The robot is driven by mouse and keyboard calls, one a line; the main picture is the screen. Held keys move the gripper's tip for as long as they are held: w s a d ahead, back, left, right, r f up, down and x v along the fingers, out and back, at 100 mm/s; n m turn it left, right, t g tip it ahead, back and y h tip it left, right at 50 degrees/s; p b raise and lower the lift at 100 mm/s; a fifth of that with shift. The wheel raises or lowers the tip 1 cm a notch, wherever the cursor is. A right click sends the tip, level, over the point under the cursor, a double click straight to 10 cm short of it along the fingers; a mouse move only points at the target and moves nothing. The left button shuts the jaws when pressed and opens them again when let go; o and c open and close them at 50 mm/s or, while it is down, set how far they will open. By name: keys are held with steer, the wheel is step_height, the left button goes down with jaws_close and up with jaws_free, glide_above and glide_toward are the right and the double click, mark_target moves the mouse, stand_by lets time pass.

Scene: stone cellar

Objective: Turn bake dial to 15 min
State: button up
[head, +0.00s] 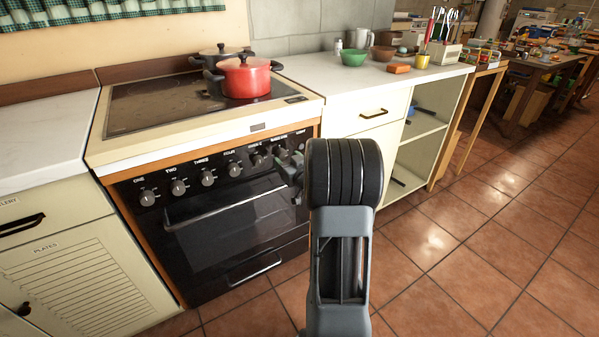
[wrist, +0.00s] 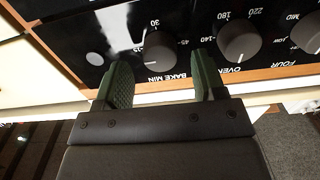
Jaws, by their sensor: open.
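The bake dial (wrist: 160,50) is a dark round knob on the oven's black panel, labelled BAKE MIN.
The oven dial (wrist: 238,42) sits right of the right finger, with another knob (wrist: 308,33) beyond. A round pale button (wrist: 94,58) is left of the fingers. The oven door handle (head: 225,205) runs below the knobs. A red pot (head: 246,77) stands on the hob.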

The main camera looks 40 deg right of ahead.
steer(key=s+a+p, duration=0.1)
steer(key=s, duration=1)
steer(key=shift+s+a+p, duration=0.3)
steer(key=shift+s+p, duration=0.05)
steer(key=shift+r, duration=0.1)
